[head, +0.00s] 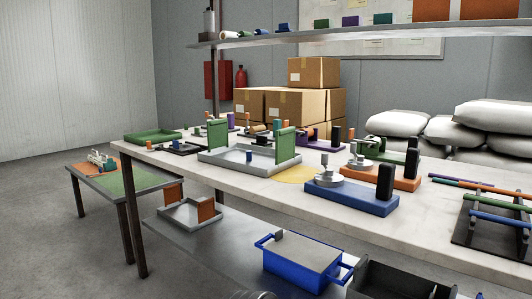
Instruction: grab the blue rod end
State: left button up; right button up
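A blue rod (502,220) lies across a black rack (466,236) at the right of the long table in the head view. Its left end shows near the rack's left side; its right part runs to the picture's right edge. Neither of my grippers can be made out in this view.
The long table (420,222) carries a blue-based press (350,197), an orange-based one (385,177) and a grey tray (250,160). Thin purple and green rods (480,185) lie behind the rack. A blue box (303,262) stands on the lower shelf.

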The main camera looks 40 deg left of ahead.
aim_at(248, 153)
jog(key=j, duration=0.5)
jog(key=k+j+z, duration=0.1)
jog(key=j, duration=0.4)
jog(key=k+j, duration=0.1)
jog(key=j, duration=0.4)
jog(key=k+j, duration=0.1)
jog(key=j, duration=0.35)
jog(key=j+z, duration=0.05)
